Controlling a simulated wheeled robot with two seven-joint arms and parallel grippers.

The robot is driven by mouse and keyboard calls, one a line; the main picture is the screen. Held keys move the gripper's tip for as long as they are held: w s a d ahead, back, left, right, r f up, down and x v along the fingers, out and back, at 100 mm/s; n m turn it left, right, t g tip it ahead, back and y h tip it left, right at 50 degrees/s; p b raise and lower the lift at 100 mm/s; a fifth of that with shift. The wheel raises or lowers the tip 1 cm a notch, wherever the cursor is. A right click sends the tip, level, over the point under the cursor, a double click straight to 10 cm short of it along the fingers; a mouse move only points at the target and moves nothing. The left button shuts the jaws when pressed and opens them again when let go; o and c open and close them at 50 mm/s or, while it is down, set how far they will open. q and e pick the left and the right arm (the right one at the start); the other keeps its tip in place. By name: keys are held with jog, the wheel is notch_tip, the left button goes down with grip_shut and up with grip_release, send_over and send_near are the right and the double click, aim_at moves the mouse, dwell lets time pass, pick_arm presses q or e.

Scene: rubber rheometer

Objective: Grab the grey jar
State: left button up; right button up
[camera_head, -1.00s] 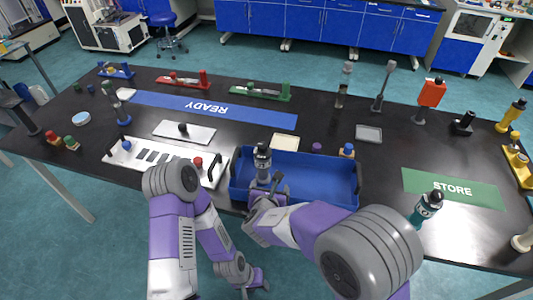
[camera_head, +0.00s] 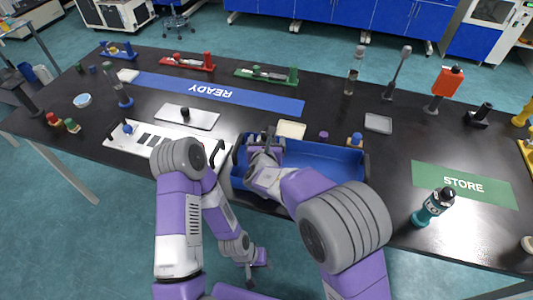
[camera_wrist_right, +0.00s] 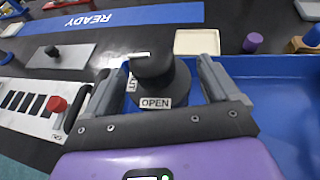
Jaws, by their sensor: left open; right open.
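The grey jar is mostly hidden by my right gripper in the head view; in the right wrist view its black lid (camera_wrist_right: 155,82), with white labels, one reading OPEN, stands between the two fingers. The jar is at the left end of the blue tray (camera_head: 363,172). My right gripper (camera_head: 262,142) is open, with a finger on each side of the lid; it also shows in the right wrist view (camera_wrist_right: 162,92). I cannot tell whether either finger touches the jar. My left gripper (camera_head: 253,272) is open and empty, hanging low in front of the table.
A white panel (camera_head: 140,146) with a red knob lies left of the tray.

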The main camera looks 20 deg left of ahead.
jog(key=shift+c, duration=0.2)
jog(key=c, duration=1.4)
